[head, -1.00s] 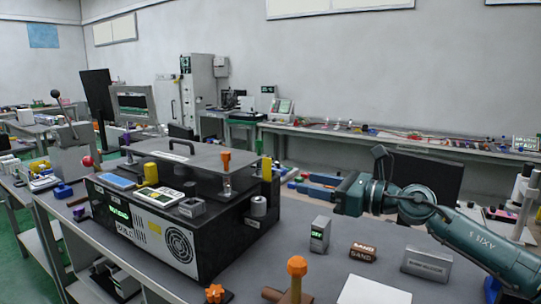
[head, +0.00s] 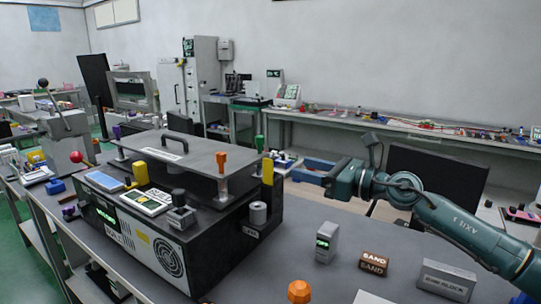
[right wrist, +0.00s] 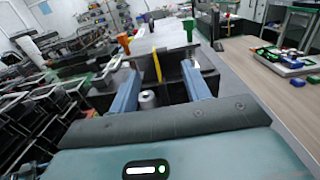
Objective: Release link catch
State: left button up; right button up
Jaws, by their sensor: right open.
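A black fixture box (head: 225,255) stands on the bench with a grey plate (head: 190,151) raised above it on posts. An orange-topped post (head: 222,161) and a green-topped post (head: 259,144) stand at its right end, near an upright yellow strip (head: 267,172). I cannot tell which part is the link catch. My right gripper (head: 299,169) is open and empty, right of the fixture and pointing at it. In the right wrist view the yellow strip (right wrist: 157,66) shows between the blue fingers, apart from them and farther off. My left gripper is out of view.
A white roll (head: 258,213) sits at the fixture's right end. The bench between fixture and blocks is mostly clear.

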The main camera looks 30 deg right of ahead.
aim_at(272, 159)
jog(key=p+x, duration=0.3)
jog(key=x, duration=0.6)
jog(key=shift+r+p, duration=0.15)
jog(key=shift+p, duration=0.2)
jog(key=shift+w+a, duration=0.3)
jog(key=shift+w, duration=0.15)
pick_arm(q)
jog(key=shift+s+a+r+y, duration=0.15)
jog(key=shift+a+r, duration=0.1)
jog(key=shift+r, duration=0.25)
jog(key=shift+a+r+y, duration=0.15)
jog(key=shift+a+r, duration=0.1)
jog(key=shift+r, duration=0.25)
pick_arm(e)
jog(key=shift+c, duration=0.6)
